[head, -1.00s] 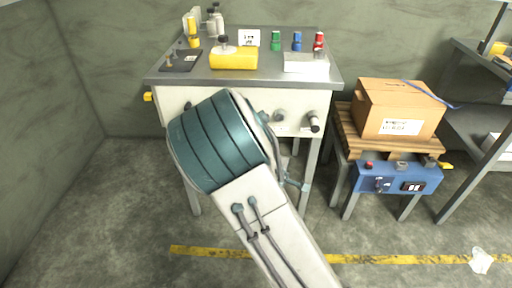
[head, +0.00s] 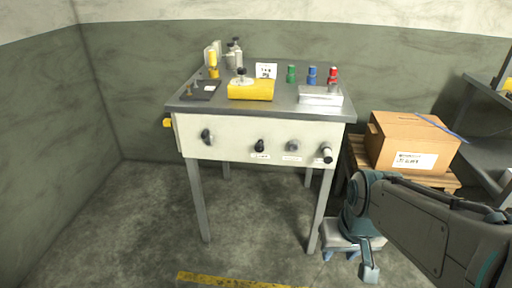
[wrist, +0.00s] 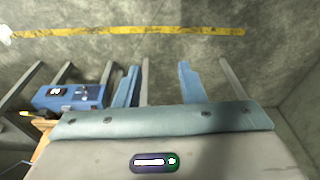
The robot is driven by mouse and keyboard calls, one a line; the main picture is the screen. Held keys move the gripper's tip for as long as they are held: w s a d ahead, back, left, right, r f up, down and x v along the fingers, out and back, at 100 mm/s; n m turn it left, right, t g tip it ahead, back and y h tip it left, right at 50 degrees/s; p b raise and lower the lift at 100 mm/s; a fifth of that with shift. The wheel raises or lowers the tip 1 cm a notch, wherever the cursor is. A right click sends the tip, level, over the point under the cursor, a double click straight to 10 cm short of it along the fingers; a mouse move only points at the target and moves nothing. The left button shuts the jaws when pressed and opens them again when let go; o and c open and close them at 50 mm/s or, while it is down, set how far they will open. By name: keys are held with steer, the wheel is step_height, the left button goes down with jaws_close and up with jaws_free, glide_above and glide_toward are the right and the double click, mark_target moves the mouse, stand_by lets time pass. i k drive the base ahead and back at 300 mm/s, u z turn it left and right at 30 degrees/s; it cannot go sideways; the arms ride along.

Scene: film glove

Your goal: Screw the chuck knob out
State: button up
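Several knobs sit on the pale front panel of the bench: a dark knob (head: 207,136) at left, a black knob (head: 259,146), a grey knob (head: 292,147), and a dark, pale-tipped handle (head: 326,154) at right. Labels under the middle two are too small to read. A yellow block (head: 251,90) on the bench top carries another black knob (head: 241,75). I cannot tell which is the chuck knob. My gripper (head: 349,264) is low, right of the bench's front right leg, clear of all knobs. In the wrist view its blue fingers (wrist: 158,86) are apart and empty.
The grey bench top (head: 210,104) holds bottles, coloured red, blue and green pieces and a metal block (head: 320,95). A cardboard box (head: 412,143) stands on a wooden pallet at right. The floor before the bench is open. A blue unit (wrist: 68,97) shows in the wrist view.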

mark_target(259, 148)
steer(key=u, duration=0.5)
steer(key=k, duration=1.2)
steer(key=z, duration=0.05)
steer(key=i, duration=0.45)
steer(key=z, duration=0.65)
steer(key=i, duration=1.7)
steer(key=u, duration=0.25)
